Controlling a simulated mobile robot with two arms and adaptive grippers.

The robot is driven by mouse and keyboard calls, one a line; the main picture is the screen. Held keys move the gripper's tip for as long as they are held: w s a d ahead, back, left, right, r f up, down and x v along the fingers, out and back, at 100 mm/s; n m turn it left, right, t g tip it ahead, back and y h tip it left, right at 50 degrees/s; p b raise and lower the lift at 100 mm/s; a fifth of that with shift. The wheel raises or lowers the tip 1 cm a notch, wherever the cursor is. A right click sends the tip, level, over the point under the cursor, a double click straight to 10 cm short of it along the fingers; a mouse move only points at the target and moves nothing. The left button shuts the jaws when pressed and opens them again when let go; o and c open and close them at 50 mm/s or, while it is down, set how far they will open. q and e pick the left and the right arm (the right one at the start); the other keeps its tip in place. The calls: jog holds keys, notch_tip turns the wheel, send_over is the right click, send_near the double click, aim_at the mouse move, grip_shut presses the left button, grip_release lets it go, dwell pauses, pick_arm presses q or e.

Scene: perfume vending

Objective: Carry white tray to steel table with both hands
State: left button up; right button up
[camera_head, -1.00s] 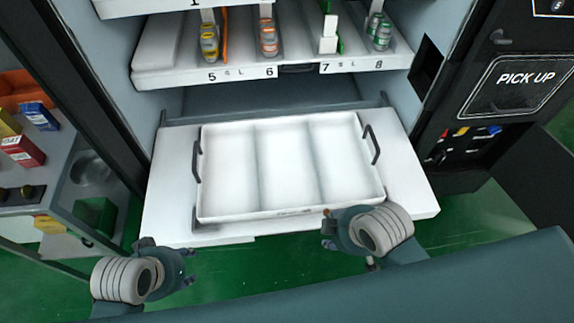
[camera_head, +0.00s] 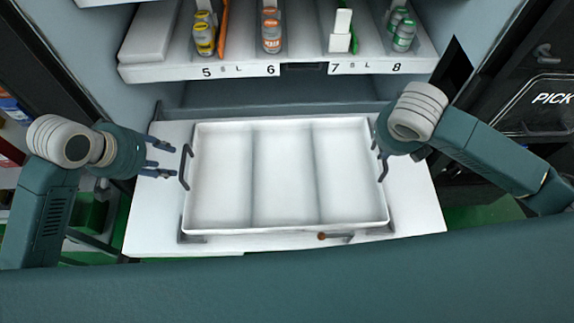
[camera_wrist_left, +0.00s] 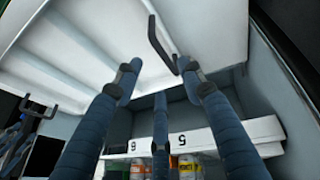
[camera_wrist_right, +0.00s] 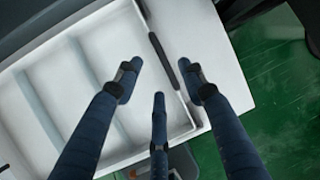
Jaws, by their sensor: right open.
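The white tray (camera_head: 285,175) has three empty compartments and a dark handle at each side. It lies on a white pulled-out shelf (camera_head: 420,205). My left gripper (camera_head: 159,158) is open just left of the left handle (camera_head: 185,167); in the left wrist view this handle (camera_wrist_left: 160,45) appears ahead between the spread fingertips. My right gripper (camera_wrist_right: 160,72) is open at the right handle (camera_wrist_right: 172,65), which appears between its fingers in the right wrist view. My wrist partly hides these fingers in the head view. I cannot make out the steel table.
Above the tray is a vending shelf (camera_head: 300,68) with numbered slots and small bottles. Machine side walls stand left and right. A small brown-tipped rod (camera_head: 335,236) lies at the tray's front edge. Green floor (camera_wrist_right: 270,80) shows beside the shelf.

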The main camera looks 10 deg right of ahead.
aim_at(183, 165)
pick_arm(q)
jog(key=x, duration=1)
jog(key=shift+w+f, duration=0.1)
jog(key=shift+f, duration=0.3)
pick_arm(e)
jog(key=x, duration=1)
jog(key=shift+w+f, duration=0.1)
jog(key=shift+f, duration=0.25)
pick_arm(q)
grip_shut()
pick_arm(e)
grip_shut()
pick_arm(q)
jog(key=shift+r, duration=0.1)
pick_arm(e)
jog(key=shift+r, duration=0.1)
